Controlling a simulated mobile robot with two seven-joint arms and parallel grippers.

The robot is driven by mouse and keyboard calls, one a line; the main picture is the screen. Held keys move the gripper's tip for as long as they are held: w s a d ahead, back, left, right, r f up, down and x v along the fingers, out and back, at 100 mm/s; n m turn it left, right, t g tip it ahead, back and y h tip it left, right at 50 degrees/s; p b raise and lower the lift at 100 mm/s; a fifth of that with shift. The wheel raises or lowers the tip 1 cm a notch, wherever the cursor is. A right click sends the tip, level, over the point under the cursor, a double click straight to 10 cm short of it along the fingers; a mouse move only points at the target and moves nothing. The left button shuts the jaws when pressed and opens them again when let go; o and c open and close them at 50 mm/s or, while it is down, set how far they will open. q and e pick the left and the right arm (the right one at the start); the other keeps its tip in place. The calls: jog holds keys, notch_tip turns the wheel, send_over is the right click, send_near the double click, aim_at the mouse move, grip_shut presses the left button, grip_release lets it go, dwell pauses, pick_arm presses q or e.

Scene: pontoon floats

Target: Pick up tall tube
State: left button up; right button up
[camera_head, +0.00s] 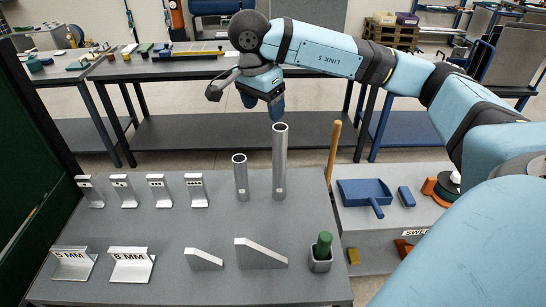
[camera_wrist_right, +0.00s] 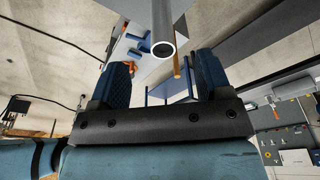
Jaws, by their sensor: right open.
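The tall tube (camera_head: 280,165) is a grey metal cylinder with an open top. It stands upright on the grey table (camera_head: 190,228), right of a shorter tube (camera_head: 240,180). My right gripper (camera_head: 276,106) is above and slightly behind the tall tube's top, apart from it, with its fingers pointing down. In the right wrist view the jaws (camera_wrist_right: 162,74) are open and empty. The tall tube (camera_wrist_right: 162,22) shows there beyond the fingertips, its open end between the two blue fingers in the picture. My left gripper is not in view.
Several slotted metal brackets (camera_head: 158,190) stand left of the tubes. Angled plates (camera_head: 259,255) and a green-handled tool in a holder (camera_head: 321,262) stand near the front. A wooden handle (camera_head: 334,150) rises at the right edge, near a blue dustpan (camera_head: 364,192).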

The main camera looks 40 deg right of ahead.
aim_at(280, 127)
jog(key=shift+h, duration=0.6)
jog(key=d+f, duration=0.2)
jog(key=d+f+b, duration=0.1)
jog(key=d+f, duration=0.1)
jog(key=f, duration=0.1)
jog(key=shift+w+d+f, duration=0.15)
jog(key=shift+f, duration=0.05)
jog(key=shift+p+x, duration=0.55)
jog(key=shift+x, duration=2.65)
jog(key=shift+c, duration=0.2)
jog(key=shift+r, duration=0.1)
grip_shut()
